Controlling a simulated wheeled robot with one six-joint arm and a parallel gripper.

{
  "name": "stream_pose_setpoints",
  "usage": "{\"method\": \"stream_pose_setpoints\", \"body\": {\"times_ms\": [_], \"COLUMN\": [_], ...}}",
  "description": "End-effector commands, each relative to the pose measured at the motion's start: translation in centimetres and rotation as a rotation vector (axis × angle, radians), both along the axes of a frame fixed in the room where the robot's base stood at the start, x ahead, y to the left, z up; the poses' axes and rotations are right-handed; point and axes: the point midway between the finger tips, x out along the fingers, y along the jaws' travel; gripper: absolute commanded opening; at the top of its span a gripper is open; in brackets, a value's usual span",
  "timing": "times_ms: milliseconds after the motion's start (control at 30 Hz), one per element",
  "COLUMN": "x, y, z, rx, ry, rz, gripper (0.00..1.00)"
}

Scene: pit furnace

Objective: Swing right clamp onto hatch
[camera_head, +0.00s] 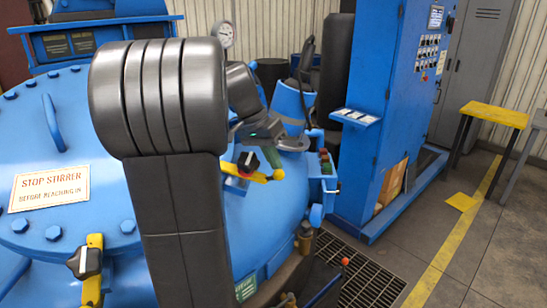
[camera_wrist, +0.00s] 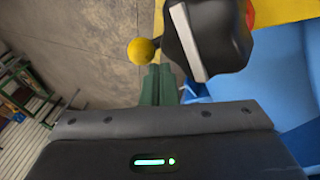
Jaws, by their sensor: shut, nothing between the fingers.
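The right clamp (camera_head: 257,176) is a yellow bar with a black knob (camera_head: 247,162) and a rounded yellow tip at its right end. It sits on the blue vessel just right of my arm. In the wrist view the black knob (camera_wrist: 212,38), with a pale strip, and a yellow ball (camera_wrist: 143,52) are close ahead. The blue hatch (camera_head: 70,150) carries a "STOP STIRRER" sign; its right edge is hidden behind my arm. My gripper (camera_head: 273,154) is shut and empty, right above the clamp; I cannot tell whether it touches it.
Another yellow clamp (camera_head: 93,268) with a black knob is at the hatch's front. A blue control cabinet (camera_head: 400,100) stands right of the vessel. A yellow-topped table (camera_head: 495,114) is at far right.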

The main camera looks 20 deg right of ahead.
Motion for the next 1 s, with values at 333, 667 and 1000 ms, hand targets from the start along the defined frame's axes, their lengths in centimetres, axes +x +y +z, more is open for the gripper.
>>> {"method": "stream_pose_setpoints", "body": {"times_ms": [333, 667, 1000], "x": [0.0, 0.5, 1.4], "y": [0.0, 1.4, 4.1], "z": [0.0, 3.4, 10.3], "rx": [0.001, -0.001, 0.0], "ry": [0.001, -0.006, -0.003], "rz": [0.0, 0.001, 0.002], "gripper": [0.0, 0.0, 0.0]}}
